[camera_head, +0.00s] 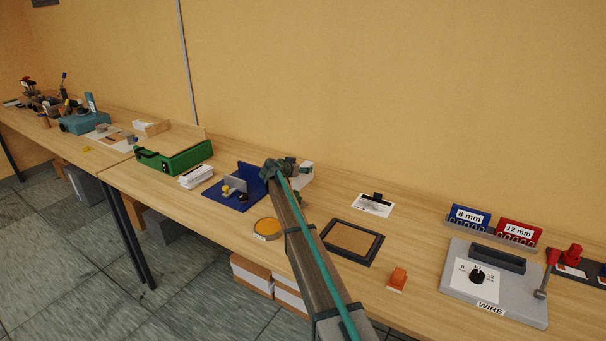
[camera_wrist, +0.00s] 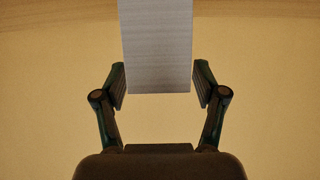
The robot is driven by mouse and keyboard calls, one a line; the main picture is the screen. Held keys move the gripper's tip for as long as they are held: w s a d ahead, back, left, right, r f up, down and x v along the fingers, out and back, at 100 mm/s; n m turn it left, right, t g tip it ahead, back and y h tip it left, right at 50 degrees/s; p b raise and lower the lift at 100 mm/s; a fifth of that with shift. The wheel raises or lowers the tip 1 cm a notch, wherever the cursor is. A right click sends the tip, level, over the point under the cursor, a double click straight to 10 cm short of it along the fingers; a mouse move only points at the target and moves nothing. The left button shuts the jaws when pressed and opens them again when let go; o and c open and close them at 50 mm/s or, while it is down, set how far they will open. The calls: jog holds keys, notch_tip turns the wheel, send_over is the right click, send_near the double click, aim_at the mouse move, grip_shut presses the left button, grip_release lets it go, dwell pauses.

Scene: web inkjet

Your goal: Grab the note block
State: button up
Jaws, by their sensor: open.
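The note block (camera_wrist: 157,45) is a pale grey-white block with fine lines across its face in the wrist view. It reaches down from the top edge, its near end lying between the fingertips. My gripper (camera_wrist: 160,82) is open, with one finger on each side of the block and a small gap at both sides. In the head view my gripper (camera_head: 286,167) is over the bench, and a white piece (camera_head: 306,172) that seems to be the block shows just right of it, partly hidden behind it.
A blue fixture (camera_head: 247,174) stands left of my gripper on the wooden bench, with a white stack (camera_head: 196,175) and a green box (camera_head: 175,156) further left. An orange round dish (camera_head: 267,227) and a dark-framed tray (camera_head: 352,241) lie nearer the front. A wall runs behind.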

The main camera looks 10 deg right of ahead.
jog(key=shift+w+d+f, duration=0.2)
jog(key=shift+w, duration=0.05)
jog(key=c, duration=1.2)
grip_shut()
jog(key=shift+r, duration=0.2)
